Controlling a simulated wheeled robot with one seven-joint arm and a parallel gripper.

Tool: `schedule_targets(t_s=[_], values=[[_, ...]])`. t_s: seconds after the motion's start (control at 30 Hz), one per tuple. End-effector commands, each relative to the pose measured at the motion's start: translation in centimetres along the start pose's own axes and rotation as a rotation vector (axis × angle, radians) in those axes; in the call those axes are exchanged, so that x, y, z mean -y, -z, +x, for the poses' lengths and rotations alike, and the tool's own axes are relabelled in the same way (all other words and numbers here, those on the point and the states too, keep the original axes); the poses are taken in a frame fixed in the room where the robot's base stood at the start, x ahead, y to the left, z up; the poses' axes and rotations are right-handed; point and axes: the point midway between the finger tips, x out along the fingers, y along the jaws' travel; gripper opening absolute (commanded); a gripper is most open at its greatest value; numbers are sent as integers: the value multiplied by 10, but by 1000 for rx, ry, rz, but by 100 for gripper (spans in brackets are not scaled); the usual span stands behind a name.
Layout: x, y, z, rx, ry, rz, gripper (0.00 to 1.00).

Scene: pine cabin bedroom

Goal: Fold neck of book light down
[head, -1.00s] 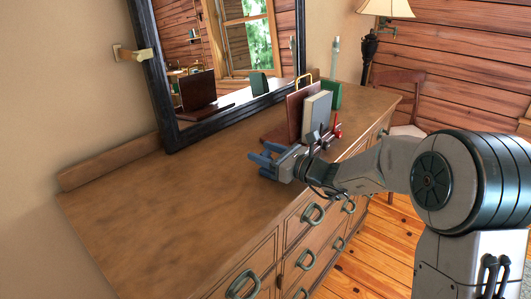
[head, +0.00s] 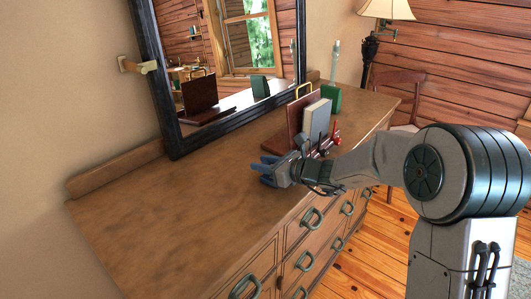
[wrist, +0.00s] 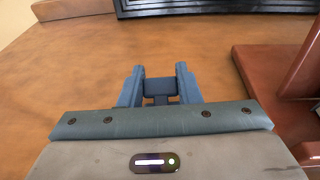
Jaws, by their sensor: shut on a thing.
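My gripper (head: 269,170) is low over the dresser top, to the left of the upright books. It also shows in the wrist view (wrist: 160,72), with its two blue fingers a little apart and a dark blue piece (wrist: 160,87) between them. I cannot tell whether this piece belongs to the book light. I cannot make out the book light's neck or head for sure; my gripper and wrist hide part of the area beside the books.
The wooden dresser top (head: 170,215) is clear at left. A red-brown bookend (head: 297,112) holds a grey book (head: 317,119); small red items (head: 337,136) stand at its front. A green block (head: 331,100) is behind. A black-framed mirror (head: 165,100) stands along the wall.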

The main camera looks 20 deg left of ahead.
Motion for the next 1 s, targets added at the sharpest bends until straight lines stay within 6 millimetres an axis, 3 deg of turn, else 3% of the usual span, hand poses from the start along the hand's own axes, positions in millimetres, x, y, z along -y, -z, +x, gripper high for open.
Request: schedule_targets(t_s=[0.03, 0.5, 1.0], values=[[0, -6, 0, -31, -1, 1, 8], [0, 8, 7, -257, -2, 1, 8], [0, 14, 9, -305, -1, 0, 8]])
